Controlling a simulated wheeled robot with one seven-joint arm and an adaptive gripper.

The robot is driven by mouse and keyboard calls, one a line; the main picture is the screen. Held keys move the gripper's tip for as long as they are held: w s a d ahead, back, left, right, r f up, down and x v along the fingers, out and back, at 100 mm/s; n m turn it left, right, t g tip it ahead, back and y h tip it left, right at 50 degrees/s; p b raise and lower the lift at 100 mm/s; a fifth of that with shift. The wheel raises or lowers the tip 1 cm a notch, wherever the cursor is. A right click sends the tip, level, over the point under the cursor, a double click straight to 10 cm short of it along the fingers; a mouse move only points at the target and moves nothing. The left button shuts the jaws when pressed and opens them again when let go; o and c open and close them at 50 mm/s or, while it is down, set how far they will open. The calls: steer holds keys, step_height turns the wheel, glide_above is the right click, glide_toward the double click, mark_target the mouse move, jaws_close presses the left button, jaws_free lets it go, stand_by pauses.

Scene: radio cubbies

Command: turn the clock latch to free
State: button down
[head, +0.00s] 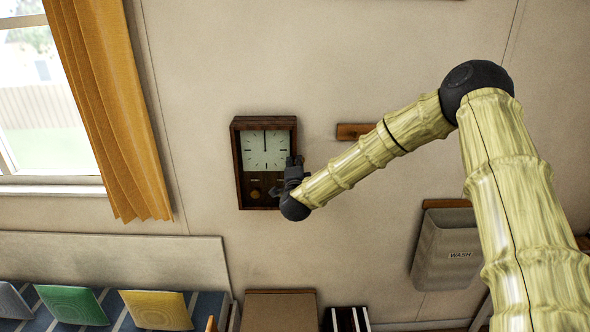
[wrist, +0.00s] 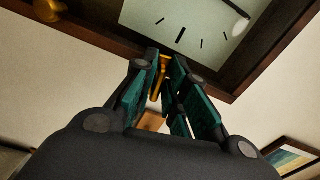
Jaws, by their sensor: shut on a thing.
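A dark wooden wall clock (head: 238,160) with a pale square face hangs in the middle of the head view. Its dial (wrist: 190,22) and lower frame fill the top of the wrist view. The brass clock latch (wrist: 166,66) sits at the clock's frame, between my fingertips. My gripper (wrist: 167,78) is shut on the latch, with a teal-padded finger on each side of it. In the head view my gripper (head: 292,172) is at the clock's right side and covers part of it. The latch is hidden there, and I cannot tell its exact angle.
A wooden strip (head: 352,131) is on the wall right of the clock, partly behind my arm. A grey bin marked WASH (head: 440,250) hangs lower right. An orange curtain (head: 112,110) and window are at left. Cushions (head: 155,309) lie below.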

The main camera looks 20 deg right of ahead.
steer(key=n+b, duration=0.4)
steer(key=n, duration=0.1)
steer(key=d+f+n+b, duration=0.1)
steer(key=n+b, duration=0.2)
steer(key=n, duration=0.2)
steer(key=f+n+b, duration=0.1)
steer(key=n+b, duration=0.3)
steer(key=n, duration=0.1)
steer(key=shift+s+d+n+b, duration=0.3)
steer(key=shift+d+n, duration=0.05)
steer(key=shift+n, duration=0.35)
steer(key=c, duration=1.6)
jaws_free()
steer(key=shift+d, duration=0.1)
steer(key=shift+o, duration=0.2)
steer(key=shift+r, duration=0.1)
steer(key=v, duration=1.2)
